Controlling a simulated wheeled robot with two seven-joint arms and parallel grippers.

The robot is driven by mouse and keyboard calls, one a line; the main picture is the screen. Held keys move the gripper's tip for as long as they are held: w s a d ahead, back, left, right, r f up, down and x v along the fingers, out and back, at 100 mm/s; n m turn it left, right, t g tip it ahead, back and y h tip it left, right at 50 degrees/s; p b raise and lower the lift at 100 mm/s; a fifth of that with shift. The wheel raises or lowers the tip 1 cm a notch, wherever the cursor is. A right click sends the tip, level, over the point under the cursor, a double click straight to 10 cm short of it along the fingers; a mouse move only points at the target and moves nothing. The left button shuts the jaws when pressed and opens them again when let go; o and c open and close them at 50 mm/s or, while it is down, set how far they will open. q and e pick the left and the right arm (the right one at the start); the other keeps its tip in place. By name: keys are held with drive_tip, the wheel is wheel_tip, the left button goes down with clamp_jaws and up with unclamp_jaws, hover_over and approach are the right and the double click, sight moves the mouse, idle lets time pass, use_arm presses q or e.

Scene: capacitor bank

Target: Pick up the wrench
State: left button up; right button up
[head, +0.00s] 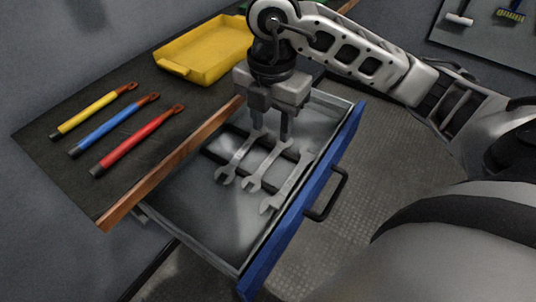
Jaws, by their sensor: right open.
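Several grey wrenches lie side by side in an open drawer (205,218) with a blue front. The left wrench (238,163), the middle wrench (263,170) and the right wrench (283,186) have their open jaws toward the lower left. My right gripper (271,136) points down over the far ends of the wrenches, with its fingers apart. The fingertips are close to the left and middle wrenches; I cannot tell whether they touch. The far ends of these wrenches are partly hidden by the fingers. My left gripper is not in view.
The dark bench top with a wooden edge (170,178) is left of the drawer. It bears a yellow tray (205,52) and yellow, blue and red-handled tools (138,140). The drawer handle (332,195) sticks out at right. The near drawer floor is clear.

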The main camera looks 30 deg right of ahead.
sight(270, 159)
drive_tip(key=f, duration=0.9)
drive_tip(key=shift+w+d, duration=0.15)
drive_tip(key=shift+w, duration=0.25)
drive_tip(key=shift+r, duration=0.1)
clamp_jaws()
